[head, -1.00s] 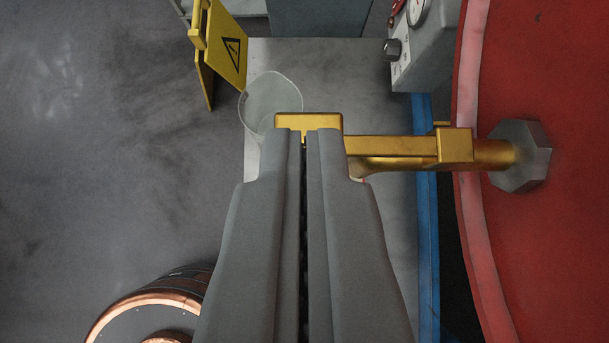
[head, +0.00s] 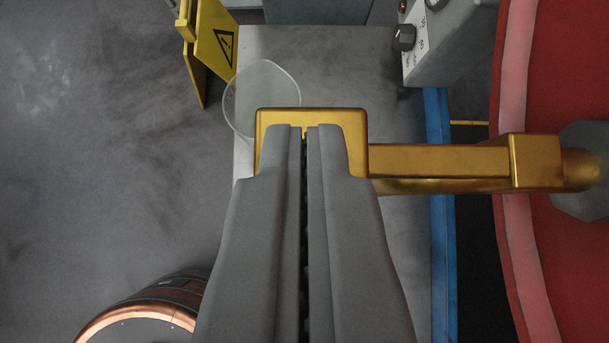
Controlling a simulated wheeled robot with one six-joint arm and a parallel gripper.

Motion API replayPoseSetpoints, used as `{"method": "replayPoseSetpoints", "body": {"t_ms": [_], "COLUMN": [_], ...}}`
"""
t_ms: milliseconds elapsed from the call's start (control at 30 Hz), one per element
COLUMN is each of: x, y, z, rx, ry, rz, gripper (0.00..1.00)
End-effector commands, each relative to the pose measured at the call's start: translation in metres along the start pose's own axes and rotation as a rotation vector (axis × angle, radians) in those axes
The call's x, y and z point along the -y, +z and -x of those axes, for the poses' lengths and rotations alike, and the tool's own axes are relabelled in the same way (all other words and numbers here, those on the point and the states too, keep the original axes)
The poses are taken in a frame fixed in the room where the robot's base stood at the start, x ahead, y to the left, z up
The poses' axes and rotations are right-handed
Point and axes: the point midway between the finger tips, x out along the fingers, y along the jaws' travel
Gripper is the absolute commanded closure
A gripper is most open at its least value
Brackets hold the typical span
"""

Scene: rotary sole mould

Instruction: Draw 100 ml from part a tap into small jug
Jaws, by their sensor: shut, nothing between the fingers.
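The brass tap (head: 440,160) juts left from the red drum at the right, with its squared end (head: 350,125) near the middle of the picture. My gripper (head: 306,130) is shut and empty, its fingertips overlapping the tap's squared end in the picture. I cannot tell whether they touch it. The small jug (head: 255,88), pale and translucent, stands on a grey surface (head: 340,55) just beyond and left of the tap end. Its lower right part is hidden behind the tap end, and I cannot make out its contents.
A red drum (head: 560,60) with a pink rim fills the right side. A grey control box with a knob (head: 404,38) is at the upper right. A yellow warning sign (head: 213,45) stands at the upper left, a copper-banded drum (head: 150,310) at the lower left. Bare floor lies left.

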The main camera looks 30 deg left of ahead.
Motion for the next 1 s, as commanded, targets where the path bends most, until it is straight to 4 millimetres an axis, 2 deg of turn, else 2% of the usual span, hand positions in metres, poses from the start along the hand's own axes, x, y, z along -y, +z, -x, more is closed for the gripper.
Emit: {"method": "replayPoseSetpoints", "body": {"t_ms": [500, 633, 1000], "x": [0.009, 0.009, 0.009], "y": [0.026, 0.033, 0.035], "z": [-0.026, -0.033, -0.035], "rx": [0.0, 0.001, 0.003], "ry": [0.237, 0.243, 0.24], "rz": [0.238, 0.243, 0.242], "gripper": [1.0, 1.0, 1.0]}}
